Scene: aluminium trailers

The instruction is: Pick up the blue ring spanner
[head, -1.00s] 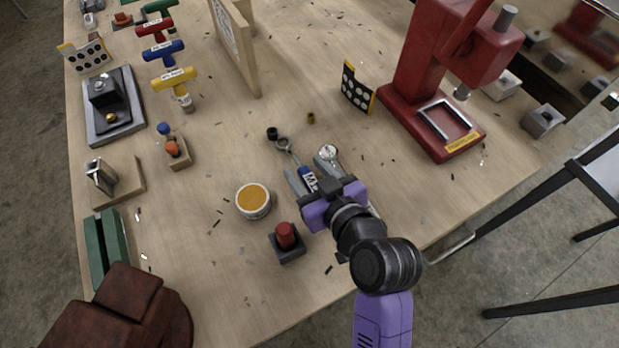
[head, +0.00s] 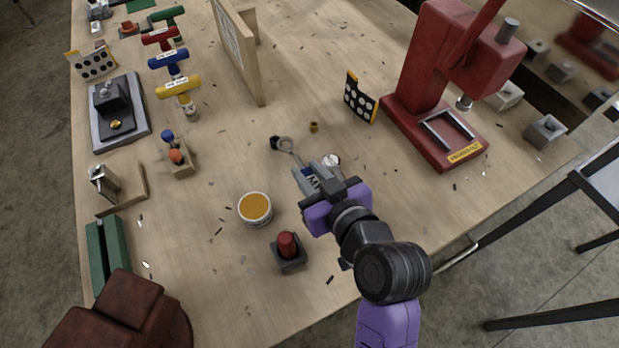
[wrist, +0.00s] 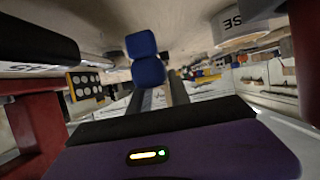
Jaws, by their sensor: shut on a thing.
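The blue ring spanner (head: 312,181) lies at the middle of the bench, its grey ring end (head: 286,144) pointing up-left, away from my arm. My gripper (head: 309,173) is shut on its blue handle, with one grey finger on each side. In the wrist view the blue handle (wrist: 147,62) shows between the fingers. My gripper hides the near end of the spanner. I cannot tell whether the spanner is clear of the bench top.
A tin of orange stuff (head: 255,209) and a red button on a dark block (head: 288,250) stand left of my gripper. A red press (head: 435,110) stands at the right. Small dark scraps lie about.

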